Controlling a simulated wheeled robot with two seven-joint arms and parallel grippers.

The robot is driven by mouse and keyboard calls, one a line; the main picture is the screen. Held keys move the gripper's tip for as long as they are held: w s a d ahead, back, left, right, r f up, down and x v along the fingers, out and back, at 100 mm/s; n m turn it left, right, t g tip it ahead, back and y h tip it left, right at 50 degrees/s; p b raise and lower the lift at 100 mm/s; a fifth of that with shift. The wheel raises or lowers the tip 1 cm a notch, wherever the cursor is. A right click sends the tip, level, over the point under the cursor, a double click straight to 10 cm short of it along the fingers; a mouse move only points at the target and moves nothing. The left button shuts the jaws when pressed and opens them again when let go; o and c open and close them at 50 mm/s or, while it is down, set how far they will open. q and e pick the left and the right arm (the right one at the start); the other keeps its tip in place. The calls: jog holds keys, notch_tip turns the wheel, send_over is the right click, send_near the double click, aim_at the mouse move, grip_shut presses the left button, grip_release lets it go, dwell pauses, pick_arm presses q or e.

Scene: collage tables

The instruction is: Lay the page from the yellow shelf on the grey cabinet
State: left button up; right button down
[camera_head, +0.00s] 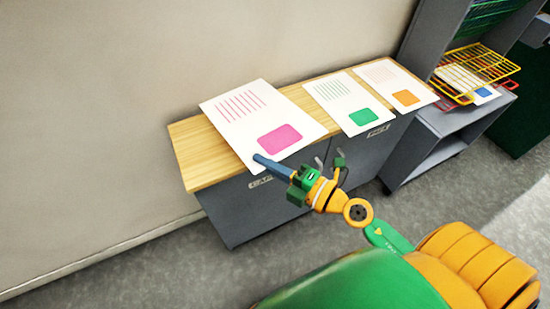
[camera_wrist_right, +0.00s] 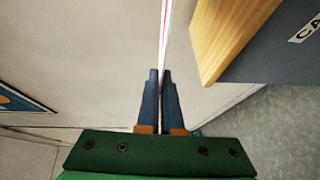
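My right gripper (camera_head: 262,163) has its blue fingers closed on the near edge of a white page with a pink block (camera_head: 239,107). In the right wrist view the page shows edge-on as a thin strip (camera_wrist_right: 164,35) between the fingertips (camera_wrist_right: 160,76). The page is over the left part of the wooden top (camera_head: 192,158) of the grey cabinet (camera_head: 240,214). In the wrist view a gap shows between page and wooden top, so it looks held above it. The yellow wire shelf (camera_head: 497,62) is at the right. My left gripper is out of view.
A page with a green block (camera_head: 345,95) and one with an orange block (camera_head: 385,76) lie on the cabinet top, right of the pink one. A page with a blue block (camera_head: 485,92) lies at the rack, by a red wire shelf (camera_head: 457,98). A wall stands behind the cabinet.

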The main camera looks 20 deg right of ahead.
jog(key=shift+w+a+r+m+h+p, duration=0.2)
jog(key=shift+m+h+p, duration=0.2)
jog(key=shift+h+p, duration=0.15)
jog(key=shift+f+m+t, duration=0.3)
jog(key=shift+f+t, duration=0.05)
jog(key=shift+t, duration=0.05)
jog(key=shift+a+f+h, duration=0.15)
jog(key=shift+a+h, duration=0.05)
jog(key=shift+h, duration=0.25)
jog(key=shift+a+f+p, duration=0.1)
jog(key=shift+a+p, duration=0.05)
jog(key=shift+p, duration=0.2)
jog(key=shift+a+f, duration=0.15)
jog(key=shift+f, duration=0.05)
pick_arm(q)
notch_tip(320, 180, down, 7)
jog(key=b, duration=1)
pick_arm(e)
jog(key=w+f, duration=0.8)
jog(key=f, duration=0.3)
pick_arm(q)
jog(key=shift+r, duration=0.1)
pick_arm(e)
jog(key=shift+a+r, duration=0.1)
jog(key=shift+c, duration=1.7)
grip_release()
jog(key=shift+s, duration=0.1)
jog(key=shift+c, duration=0.2)
